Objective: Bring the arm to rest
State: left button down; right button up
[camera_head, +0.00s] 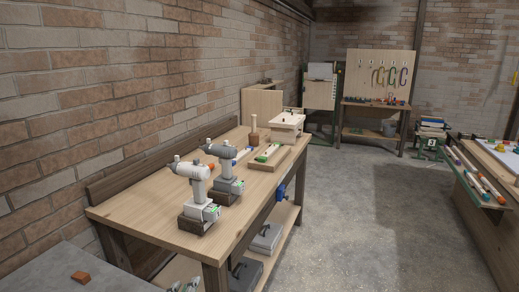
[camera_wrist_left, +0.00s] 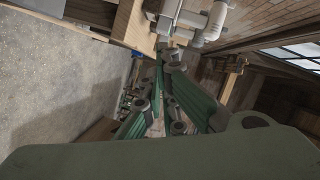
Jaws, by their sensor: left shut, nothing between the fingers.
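My left gripper (camera_head: 184,286) barely shows at the bottom edge of the head view, low in front of the wooden workbench (camera_head: 240,226). Its arm is out of frame. In the left wrist view the dark green fingers of the left gripper (camera_wrist_left: 163,68) come together at their tips, shut with nothing between them. The bench and a pale drill show beyond the fingers in that view, apart from them. My right gripper is not in view.
Two drills on stands (camera_head: 200,197) (camera_head: 227,168) are on the bench, with a wooden tray (camera_head: 268,158) behind. Toolboxes (camera_head: 265,238) sit on the lower shelf. A grey surface with a brown block (camera_head: 80,277) is at lower left. The floor (camera_head: 370,220) to the right is clear.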

pick_arm(q)
jog(key=s+a+f+n+g, duration=0.1)
jog(key=s+f+n+g, duration=0.7)
jog(key=s, duration=0.6)
jog(key=s+a+f+n+g, duration=0.2)
jog(key=s+f+n+g, duration=0.25)
jog(key=s+f, duration=0.85)
notch_tip(320, 180, down, 26)
jog(key=s+r+g+b, duration=0.1)
jog(key=s+g+b, duration=0.1)
jog(key=s+b, duration=0.15)
jog(key=s+a+f+b, duration=0.1)
jog(key=s+f+b, duration=0.1)
jog(key=s+f, duration=0.6)
jog(key=s+a+f+b, duration=0.2)
jog(key=s+f, duration=0.6)
jog(key=f, duration=0.6)
jog(key=shift+s+m+g+y, duration=0.3)
jog(key=shift+m+g+y, duration=0.05)
jog(key=shift+g+y, duration=0.1)
